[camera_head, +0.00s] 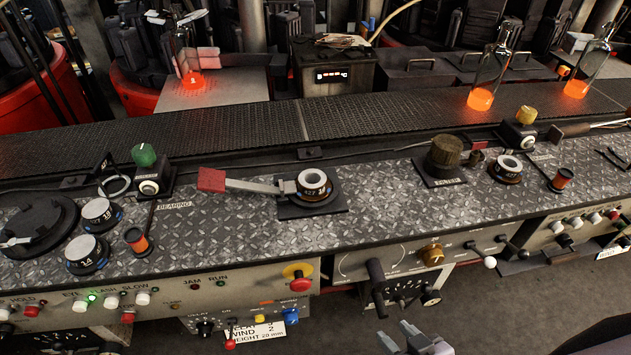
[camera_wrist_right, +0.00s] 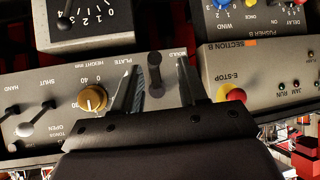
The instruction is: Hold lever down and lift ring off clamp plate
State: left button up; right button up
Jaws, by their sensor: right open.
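The clamp plate (camera_head: 292,211) is a dark square plate in the middle of the checker-plate bench in the head view. The ring (camera_head: 313,180), pale-topped with a dark numbered side, sits on it. The lever (camera_head: 252,186) is a metal bar running left from the ring, with a red grip (camera_head: 211,180) at its end, apparently raised above the bench. My right gripper (camera_head: 398,334) is open and empty at the bottom, in front of the bench and well short of the ring. In the right wrist view its fingers (camera_wrist_right: 158,90) stand apart before the front panel. My left gripper is out of view.
A black panel handle (camera_wrist_right: 155,75) shows between the right fingers, apparently beyond them. A brass knob (camera_head: 446,150) and another ring (camera_head: 508,167) stand to the right. More numbered rings (camera_head: 87,252) lie left. Glowing bottles (camera_head: 483,98) stand on the conveyor (camera_head: 380,112) behind.

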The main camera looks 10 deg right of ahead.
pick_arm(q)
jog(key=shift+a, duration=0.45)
pick_arm(e)
jog(key=shift+a, duration=0.5)
